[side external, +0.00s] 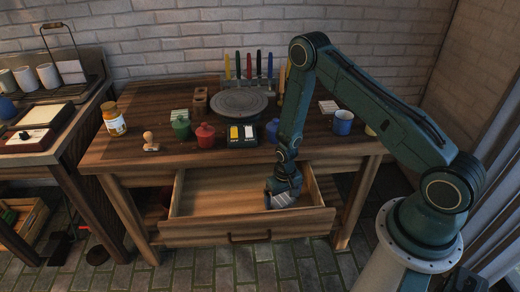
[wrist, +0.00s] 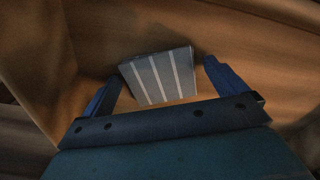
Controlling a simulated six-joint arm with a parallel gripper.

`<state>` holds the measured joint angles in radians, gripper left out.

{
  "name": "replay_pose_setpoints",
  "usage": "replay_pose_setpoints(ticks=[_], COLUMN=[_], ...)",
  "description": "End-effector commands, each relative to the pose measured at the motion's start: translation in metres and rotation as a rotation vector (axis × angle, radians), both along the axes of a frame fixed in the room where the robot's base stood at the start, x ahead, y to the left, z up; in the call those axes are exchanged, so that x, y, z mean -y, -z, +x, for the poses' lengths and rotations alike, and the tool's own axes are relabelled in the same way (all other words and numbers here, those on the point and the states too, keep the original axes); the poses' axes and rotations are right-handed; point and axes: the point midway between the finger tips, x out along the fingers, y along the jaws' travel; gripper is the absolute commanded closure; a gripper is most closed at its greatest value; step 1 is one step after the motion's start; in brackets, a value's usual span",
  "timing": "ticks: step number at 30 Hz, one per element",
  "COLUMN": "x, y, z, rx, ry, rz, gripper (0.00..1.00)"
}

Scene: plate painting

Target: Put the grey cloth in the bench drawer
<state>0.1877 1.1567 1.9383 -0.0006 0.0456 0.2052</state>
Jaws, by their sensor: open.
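The bench drawer (side external: 215,195) is pulled open at the front of the wooden bench. The grey cloth (wrist: 160,76), folded with pale stripes, lies on the drawer floor in the wrist view. In the side view the cloth (side external: 279,201) shows partly, in the drawer's right part below my gripper. My gripper (side external: 285,194) is lowered into the drawer. In the wrist view my gripper (wrist: 162,85) has its two blue fingers spread, one on each side of the cloth, with a gap to it. The side view hides the fingertips.
The bench top (side external: 135,135) above holds a round grey turntable (side external: 239,102), green and red jars, a blue mug (side external: 343,122), a glass jar (side external: 114,119) and a stamp (side external: 151,142). The drawer's left part is empty. A side table (side external: 50,120) stands left.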

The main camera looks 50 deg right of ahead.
Motion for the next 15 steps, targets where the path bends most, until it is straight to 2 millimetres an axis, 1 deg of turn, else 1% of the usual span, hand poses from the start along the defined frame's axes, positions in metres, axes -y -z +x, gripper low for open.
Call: replay_pose_setpoints(ticks=[8,11,15], x=[0.0,0.0,0.0], y=[-0.004,-0.009,-0.02], z=[0.0,0.001,0.001], rx=[0.001,0.002,0.002], ry=[0.0,0.0,0.0], rz=[0.0,-0.001,-0.001], gripper=[0.03,0.03,0.03])
